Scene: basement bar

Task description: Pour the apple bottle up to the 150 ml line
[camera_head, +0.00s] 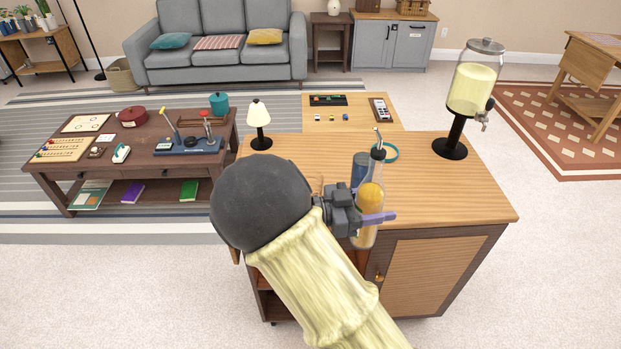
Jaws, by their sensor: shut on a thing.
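My gripper (378,217) is near the front edge of the wooden bar cabinet top, with its fingers pointing right. No 150 ml line can be made out, and no receiving vessel is clear; my arm and gripper hide part of the top.
A dispenser of pale yellow liquid (472,90) stands at the back right. The right part of the top (450,190) is clear.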

